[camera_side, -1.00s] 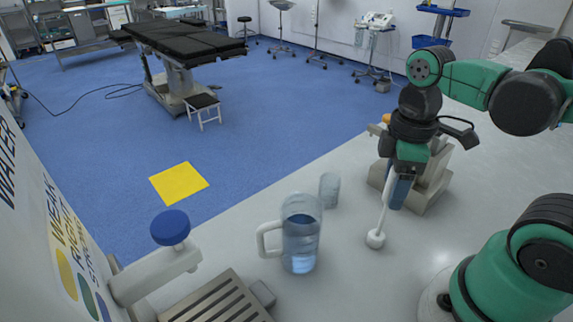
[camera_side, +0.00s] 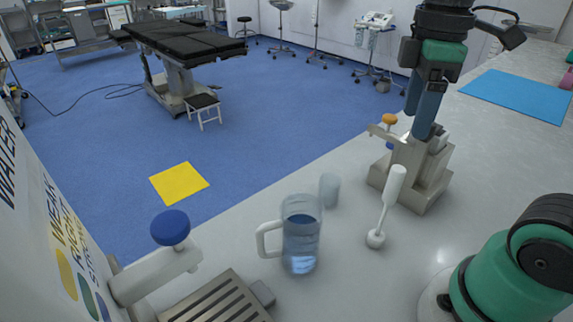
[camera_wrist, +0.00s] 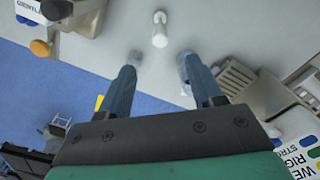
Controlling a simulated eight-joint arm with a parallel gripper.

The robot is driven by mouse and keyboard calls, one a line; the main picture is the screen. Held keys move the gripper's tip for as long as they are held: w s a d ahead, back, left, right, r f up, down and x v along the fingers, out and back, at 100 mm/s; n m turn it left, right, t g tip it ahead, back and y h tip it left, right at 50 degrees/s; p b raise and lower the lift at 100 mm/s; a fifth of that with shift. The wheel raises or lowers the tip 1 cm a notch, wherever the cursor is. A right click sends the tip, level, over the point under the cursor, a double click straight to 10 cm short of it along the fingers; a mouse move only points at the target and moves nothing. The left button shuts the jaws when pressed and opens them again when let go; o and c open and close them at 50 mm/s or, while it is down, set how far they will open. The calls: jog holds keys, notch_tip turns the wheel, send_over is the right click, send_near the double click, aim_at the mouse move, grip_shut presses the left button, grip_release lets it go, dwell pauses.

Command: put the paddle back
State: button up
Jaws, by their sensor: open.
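My gripper (camera_side: 425,128) is above and behind the paddle, over the beige stand, apart from the paddle. In the wrist view the two blue fingers of my gripper (camera_wrist: 160,65) are spread with nothing held between them.
A clear jug (camera_side: 301,235) holding some water stands left of the paddle, with a clear cup (camera_side: 329,190) behind it. A white tap with a blue knob (camera_side: 170,227) and a slatted drain (camera_side: 222,300) are at lower left. A blue mat (camera_side: 520,95) lies at right.

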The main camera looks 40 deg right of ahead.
jog(key=shift+w, duration=0.25)
jog(key=w+a+f+m+t, duration=0.2)
jog(key=w+f+m+t, duration=0.5)
jog(key=f, duration=0.2)
jog(key=shift+w+f+m, duration=0.2)
jog(key=shift+f+m, duration=0.1)
jog(key=shift+f, duration=0.1)
jog(key=shift+a, duration=0.1)
